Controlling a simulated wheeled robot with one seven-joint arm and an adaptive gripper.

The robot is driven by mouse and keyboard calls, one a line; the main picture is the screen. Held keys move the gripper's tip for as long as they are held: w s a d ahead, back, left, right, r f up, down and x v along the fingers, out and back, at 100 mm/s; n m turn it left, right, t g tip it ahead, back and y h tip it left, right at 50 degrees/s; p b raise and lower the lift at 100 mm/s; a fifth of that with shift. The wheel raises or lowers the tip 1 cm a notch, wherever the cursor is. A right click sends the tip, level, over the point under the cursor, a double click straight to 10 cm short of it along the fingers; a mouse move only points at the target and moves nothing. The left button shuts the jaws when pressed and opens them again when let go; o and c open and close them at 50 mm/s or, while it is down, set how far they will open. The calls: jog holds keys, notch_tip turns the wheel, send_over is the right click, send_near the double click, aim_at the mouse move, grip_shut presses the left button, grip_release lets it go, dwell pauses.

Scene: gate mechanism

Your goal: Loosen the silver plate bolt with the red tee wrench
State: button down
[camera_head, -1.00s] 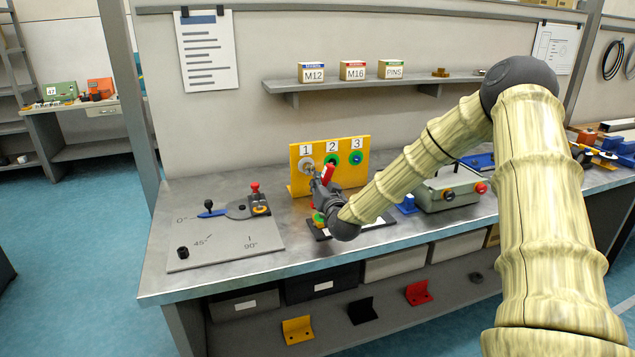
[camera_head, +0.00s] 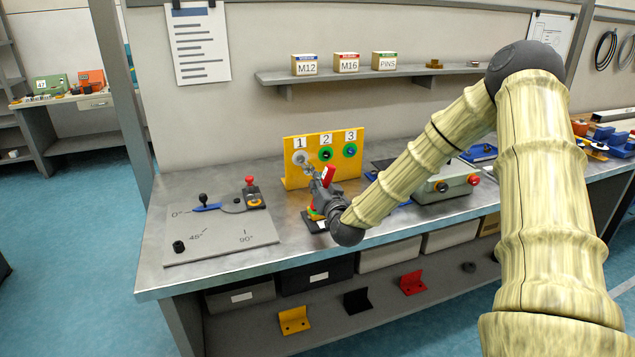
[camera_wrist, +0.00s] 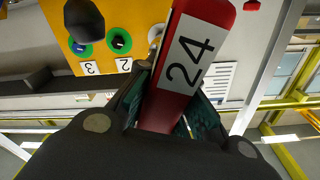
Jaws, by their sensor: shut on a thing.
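The yellow upright panel (camera_head: 325,176) holds numbered stations 1, 2 and 3. The silver plate bolt (camera_head: 300,157) is at station 1, in a pale grey ring. In the wrist view a small part of that silver ring (camera_wrist: 155,33) shows beside the wrench. My gripper (camera_head: 317,181) is in front of the panel, below and right of station 1. It is shut on the red tee wrench (camera_head: 328,175), marked 24 in the wrist view (camera_wrist: 172,100). The wrench's working end is hard to make out, so I cannot tell whether it touches the bolt.
Stations 2 (camera_head: 326,154) and 3 (camera_head: 350,151) have green rings close by. A grey angle plate (camera_head: 220,238) with upright knobs lies left on the bench. A grey-green control box (camera_head: 447,186) stands right, behind my forearm. A shelf (camera_head: 370,75) with small boxes is above.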

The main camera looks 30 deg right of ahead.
aim_at(327, 179)
jog(key=s+r+p, duration=0.1)
jog(key=s, duration=0.1)
jog(key=s+a+r+p, duration=0.1)
jog(key=s+r+p, duration=0.2)
jog(key=s, duration=0.1)
jog(key=shift+a+r, duration=0.2)
jog(key=shift+r, duration=0.15)
jog(key=shift+s+a+r+p, duration=0.1)
jog(key=shift+s+r+p, duration=0.05)
jog(key=shift+s+p, duration=0.25)
